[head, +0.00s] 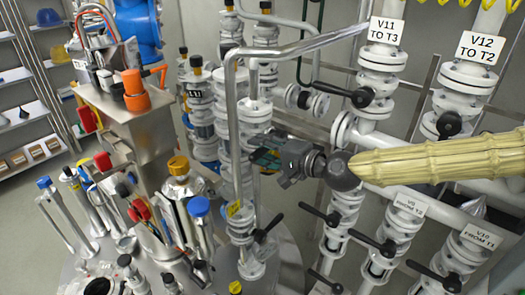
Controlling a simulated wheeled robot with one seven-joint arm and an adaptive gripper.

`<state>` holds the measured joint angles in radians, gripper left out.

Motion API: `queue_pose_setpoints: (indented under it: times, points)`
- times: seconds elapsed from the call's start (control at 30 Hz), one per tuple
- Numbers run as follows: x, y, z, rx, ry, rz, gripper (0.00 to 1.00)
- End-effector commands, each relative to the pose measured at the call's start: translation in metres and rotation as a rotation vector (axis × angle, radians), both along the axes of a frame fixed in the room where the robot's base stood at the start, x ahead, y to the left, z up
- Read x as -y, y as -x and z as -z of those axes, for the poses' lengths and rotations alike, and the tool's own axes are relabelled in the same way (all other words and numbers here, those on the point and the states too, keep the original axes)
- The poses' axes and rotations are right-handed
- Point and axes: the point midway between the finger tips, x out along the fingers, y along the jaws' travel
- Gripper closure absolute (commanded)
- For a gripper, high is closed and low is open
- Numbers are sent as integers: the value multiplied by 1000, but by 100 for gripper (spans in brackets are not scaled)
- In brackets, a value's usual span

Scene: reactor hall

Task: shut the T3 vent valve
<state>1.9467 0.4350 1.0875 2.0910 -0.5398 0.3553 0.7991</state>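No tag reading "T3 vent" is legible, so I cannot tell for certain which valve it is. A valve with a black lever (268,226) stands on the steel vessel top, low on a vertical pipe, with a small yellow tag (233,208) beside it. Another valve, with a black lever (362,97), sits under the "V11 TO T3" label (386,31). My gripper (262,160) reaches in from the right, in front of or beside the vertical pipe, above the vessel valve's lever. Its fingers are small and dark, and their opening is unclear. I see nothing held.
A bent steel pipe (232,110) rises beside my gripper. White flanged pipes with several black-levered valves (375,242) crowd the right, below my arm.

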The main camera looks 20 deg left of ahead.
Motion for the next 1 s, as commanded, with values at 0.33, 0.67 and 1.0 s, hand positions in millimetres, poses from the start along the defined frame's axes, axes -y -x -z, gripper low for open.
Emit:
queue_pose_setpoints:
  times: [0.33,0.67,1.0]
  points:
    - [2,1,1,-1,2,-1,58]
    - [36,11,-6,0,1,0,58]
    - [77,24,-15,0,0,1,58]
